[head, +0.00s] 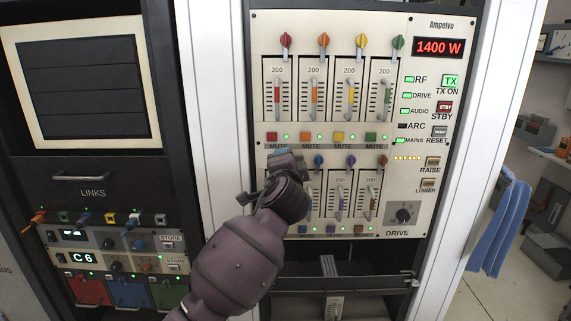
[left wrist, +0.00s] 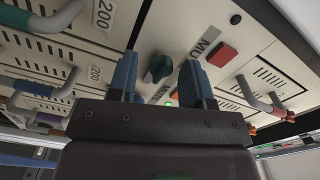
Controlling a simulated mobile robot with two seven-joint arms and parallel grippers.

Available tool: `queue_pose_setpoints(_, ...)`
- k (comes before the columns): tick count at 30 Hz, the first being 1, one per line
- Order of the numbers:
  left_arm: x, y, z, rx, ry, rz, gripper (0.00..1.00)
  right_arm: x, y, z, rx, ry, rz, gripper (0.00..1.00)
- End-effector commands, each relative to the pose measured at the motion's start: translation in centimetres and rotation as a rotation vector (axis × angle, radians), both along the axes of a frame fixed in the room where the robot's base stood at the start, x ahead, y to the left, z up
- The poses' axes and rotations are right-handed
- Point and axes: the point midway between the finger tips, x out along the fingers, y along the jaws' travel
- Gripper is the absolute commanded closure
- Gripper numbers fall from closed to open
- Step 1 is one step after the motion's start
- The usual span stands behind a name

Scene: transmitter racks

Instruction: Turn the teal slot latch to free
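The teal slot latch (left wrist: 158,68) is a small dark teal knob on the cream panel, seen in the left wrist view between the two blue fingers of my left gripper (left wrist: 159,78). The fingers are open, one on each side of the knob, with a gap visible on both sides. In the head view, my left gripper (head: 284,163) is at the left end of the lower latch row and hides the teal latch. My right gripper is not in view.
A blue latch (head: 319,161), a purple latch (head: 351,160) and a brown latch (head: 383,161) sit to the right in the same row. Mute buttons (head: 338,136) run just above. A red button (left wrist: 221,55) and fader handles (left wrist: 262,105) stick out near the gripper.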

Motion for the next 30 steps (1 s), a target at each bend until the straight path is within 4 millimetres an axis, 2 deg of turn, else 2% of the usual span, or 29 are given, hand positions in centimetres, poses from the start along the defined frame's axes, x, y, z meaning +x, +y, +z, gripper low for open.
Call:
queue_pose_setpoints(9,-0.1,0.0,0.1,0.001,-0.002,0.000,0.50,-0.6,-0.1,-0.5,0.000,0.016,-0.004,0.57)
queue_pose_setpoints(14,-1.1,0.0,0.0,0.000,-0.001,-0.001,0.50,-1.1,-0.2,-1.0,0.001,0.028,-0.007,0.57)
queue_pose_setpoints(30,-9.4,0.0,0.0,-0.001,-0.002,-0.002,0.50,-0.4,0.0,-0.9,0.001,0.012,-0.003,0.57)
